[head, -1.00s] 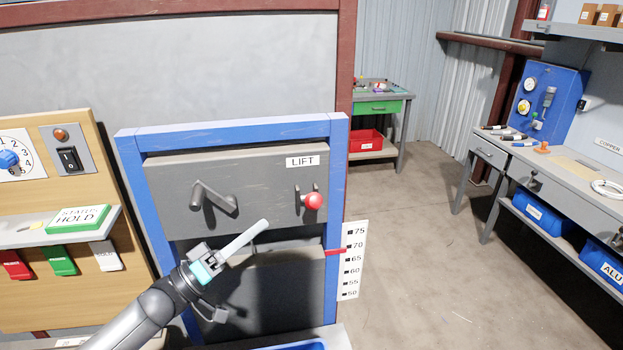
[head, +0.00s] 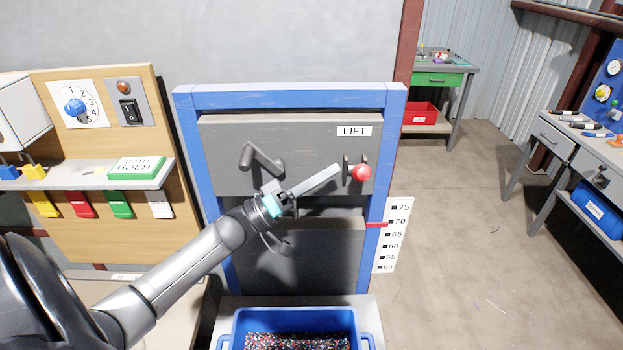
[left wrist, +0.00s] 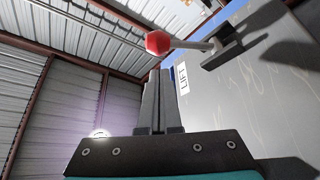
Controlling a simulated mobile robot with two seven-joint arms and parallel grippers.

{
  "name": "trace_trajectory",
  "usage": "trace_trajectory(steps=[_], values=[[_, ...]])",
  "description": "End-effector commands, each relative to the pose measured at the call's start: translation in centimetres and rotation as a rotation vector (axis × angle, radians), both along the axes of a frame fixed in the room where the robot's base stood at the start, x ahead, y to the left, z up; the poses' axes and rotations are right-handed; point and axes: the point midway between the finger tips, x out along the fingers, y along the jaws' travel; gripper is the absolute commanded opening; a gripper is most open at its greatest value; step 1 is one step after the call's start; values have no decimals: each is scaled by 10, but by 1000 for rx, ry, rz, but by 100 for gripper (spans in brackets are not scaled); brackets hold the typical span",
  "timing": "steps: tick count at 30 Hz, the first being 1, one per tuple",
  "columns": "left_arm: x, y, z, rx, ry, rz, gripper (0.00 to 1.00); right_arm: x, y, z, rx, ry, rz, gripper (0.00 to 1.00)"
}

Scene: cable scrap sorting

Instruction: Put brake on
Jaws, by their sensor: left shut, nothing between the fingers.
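The lift panel (head: 225,180), marked LIFT (head: 354,131), carries a short lever with a round red knob (head: 361,172) at its right side. The knob also shows in the left wrist view (left wrist: 158,43), on a grey rod coming out of the panel from the right. My left gripper (head: 336,170) is shut and empty, its fingers pointing at the knob from the left in the head view. In the left wrist view, the fingertips (left wrist: 158,73) are just below the knob with a small gap. My right gripper is not in view.
A grey crank handle (head: 262,160) is on the panel's left, close to my left wrist. A blue frame (head: 285,97) surrounds the lift. A scale (head: 394,235) with a red pointer is at its right. A blue bin (head: 240,328) of scrap stands below. Open floor lies right.

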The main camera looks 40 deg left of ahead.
Motion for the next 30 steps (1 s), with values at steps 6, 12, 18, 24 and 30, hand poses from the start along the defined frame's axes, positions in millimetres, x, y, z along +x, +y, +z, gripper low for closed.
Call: trace_trajectory(steps=[6,12,18,24,30], values=[[25,-16,13,-2,-1,0,0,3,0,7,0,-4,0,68],[36,-22,18,0,0,0,0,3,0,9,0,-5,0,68],[37,-23,17,1,1,0,0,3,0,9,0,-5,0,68],[37,-23,17,1,0,-1,0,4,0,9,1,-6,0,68],[35,-24,14,0,2,0,0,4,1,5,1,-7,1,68]])
